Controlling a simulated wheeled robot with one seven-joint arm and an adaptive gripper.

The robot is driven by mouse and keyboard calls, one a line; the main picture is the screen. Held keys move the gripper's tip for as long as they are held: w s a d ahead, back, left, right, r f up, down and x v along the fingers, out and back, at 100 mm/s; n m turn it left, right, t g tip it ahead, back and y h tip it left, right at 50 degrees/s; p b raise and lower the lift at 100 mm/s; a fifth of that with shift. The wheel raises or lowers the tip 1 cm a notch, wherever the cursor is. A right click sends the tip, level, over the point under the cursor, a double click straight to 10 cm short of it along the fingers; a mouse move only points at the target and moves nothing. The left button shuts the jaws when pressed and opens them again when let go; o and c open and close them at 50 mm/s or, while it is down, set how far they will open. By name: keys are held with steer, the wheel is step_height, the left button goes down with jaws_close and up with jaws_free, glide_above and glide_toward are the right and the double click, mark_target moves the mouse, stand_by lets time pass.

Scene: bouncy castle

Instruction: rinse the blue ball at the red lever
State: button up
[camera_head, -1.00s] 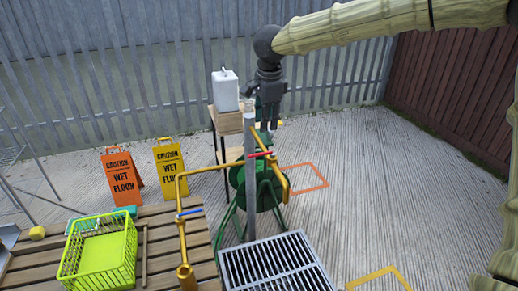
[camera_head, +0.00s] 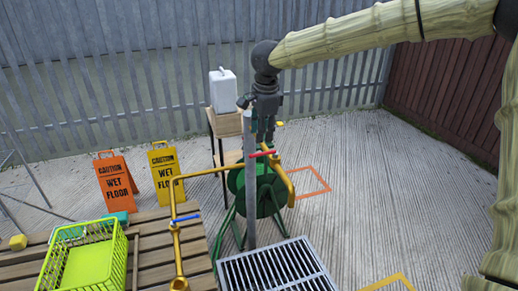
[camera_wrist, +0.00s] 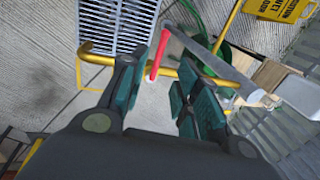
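The red lever (camera_head: 262,153) sits on the yellow pipe beside a grey post. My gripper (camera_head: 266,139) hangs pointing down just above and behind it in the head view. In the wrist view the fingers (camera_wrist: 160,92) are apart with nothing held between them. The red lever (camera_wrist: 158,55) shows between and just beyond the fingertips; I cannot tell whether they touch it. No blue ball shows in either view.
A blue lever (camera_head: 185,218) sits on the yellow pipe's left leg. A floor grate (camera_head: 275,272) lies below the post. A green basket (camera_head: 122,262) stands on the slatted table (camera_head: 155,250). Wet-floor signs (camera_head: 118,185) and a white canister (camera_head: 222,92) stand behind.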

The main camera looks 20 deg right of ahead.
mark_target(260, 154)
steer(key=f, duration=0.2)
steer(key=w+f+p, duration=0.1)
steer(key=f, duration=0.4)
steer(key=shift+w+f, duration=0.3)
steer(key=shift+f, duration=0.1)
jaws_close()
